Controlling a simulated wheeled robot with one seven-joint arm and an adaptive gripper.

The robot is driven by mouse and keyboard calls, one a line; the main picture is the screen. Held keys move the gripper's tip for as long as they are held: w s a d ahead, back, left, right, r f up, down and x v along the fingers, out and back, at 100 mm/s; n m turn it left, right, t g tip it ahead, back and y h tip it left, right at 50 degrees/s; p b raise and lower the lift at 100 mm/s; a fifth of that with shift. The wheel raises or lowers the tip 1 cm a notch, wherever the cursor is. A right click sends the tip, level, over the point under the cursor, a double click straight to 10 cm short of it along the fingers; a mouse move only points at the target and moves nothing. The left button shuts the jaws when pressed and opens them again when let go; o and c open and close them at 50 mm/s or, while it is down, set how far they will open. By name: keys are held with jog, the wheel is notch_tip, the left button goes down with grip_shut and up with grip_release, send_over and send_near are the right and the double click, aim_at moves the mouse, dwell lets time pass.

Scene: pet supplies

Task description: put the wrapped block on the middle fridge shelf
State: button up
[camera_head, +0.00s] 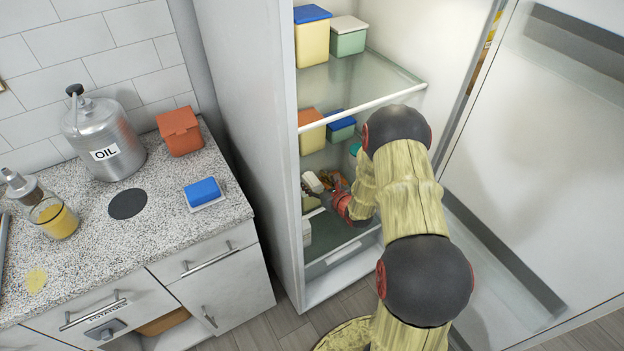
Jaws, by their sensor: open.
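A small whitish block (313,182), which looks like the wrapped block, is inside the open fridge at the tips of my gripper (325,188). My gripper is open, reaching in from the right at the level of the middle shelf. I cannot tell whether the block touches the fingers or rests on the shelf. The middle fridge shelf (312,213) shows only in part; my arm hides much of it. An orange container (312,132) and a blue-lidded teal container (341,128) stand farther back, below the upper glass shelf (375,82).
The upper shelf holds a blue-lidded yellow container (312,42) and a green container (348,38). The fridge door (545,150) stands open at right.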

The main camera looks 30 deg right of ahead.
jog(key=p+v, duration=0.2)
jog(key=v, duration=0.7)
jog(key=shift+s+r, duration=0.1)
jog(key=shift+r, duration=0.05)
jog(key=shift+s, duration=0.1)
